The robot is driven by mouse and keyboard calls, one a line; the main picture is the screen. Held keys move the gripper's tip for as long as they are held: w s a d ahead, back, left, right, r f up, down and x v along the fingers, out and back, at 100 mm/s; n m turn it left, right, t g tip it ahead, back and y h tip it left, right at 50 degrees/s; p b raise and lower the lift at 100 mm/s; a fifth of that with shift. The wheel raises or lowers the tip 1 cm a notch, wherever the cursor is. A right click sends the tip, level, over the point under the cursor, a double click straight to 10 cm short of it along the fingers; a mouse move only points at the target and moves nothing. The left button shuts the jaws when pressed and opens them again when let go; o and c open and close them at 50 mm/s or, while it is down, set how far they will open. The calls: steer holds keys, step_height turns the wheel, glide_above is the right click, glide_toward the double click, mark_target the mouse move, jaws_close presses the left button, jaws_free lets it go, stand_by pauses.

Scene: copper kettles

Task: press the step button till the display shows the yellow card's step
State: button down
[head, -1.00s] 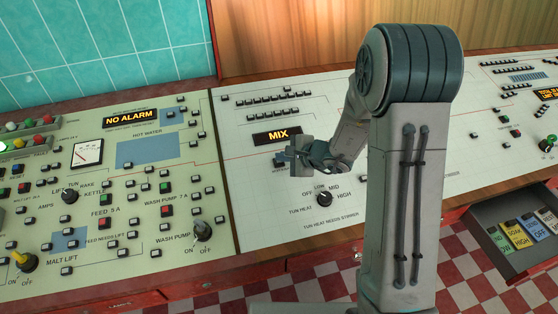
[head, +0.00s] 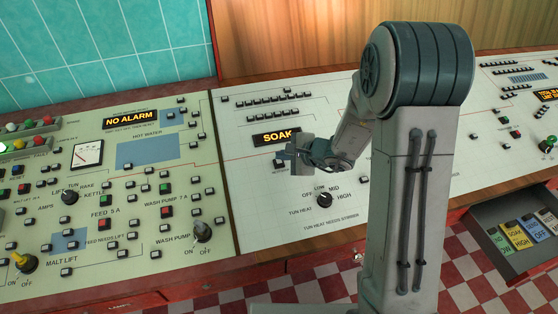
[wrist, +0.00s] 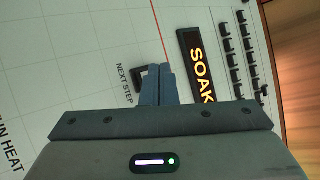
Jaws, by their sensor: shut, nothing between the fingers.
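The step display (head: 277,138) on the pale panel reads SOAK; it also shows in the wrist view (wrist: 199,68). The yellow card (head: 518,235) in the open drawer at the right reads SOAK and HIGH. The step button (wrist: 140,80), dark and labelled NEXT STEP, is partly hidden behind my fingers in the wrist view. My gripper (head: 289,151) is shut and empty, just below the display, with its fingertips (wrist: 160,70) at the button. I cannot tell whether they touch it.
The drawer (head: 492,247) also holds green, blue and white cards. A TUN HEAT knob (head: 324,199) sits below my gripper. Rows of small dark buttons (head: 266,99) lie above the display. The left panel (head: 120,240) carries more knobs and buttons.

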steer(key=shift+s+d+r+p, duration=0.1)
steer(key=shift+s+r+p, duration=0.3)
steer(key=shift+r, duration=0.85)
steer(key=shift+s+d+r+p, duration=0.1)
steer(key=shift+r+p, duration=0.6)
steer(key=shift+r, duration=0.5)
steer(key=shift+a, duration=0.1)
stand_by(1.0)
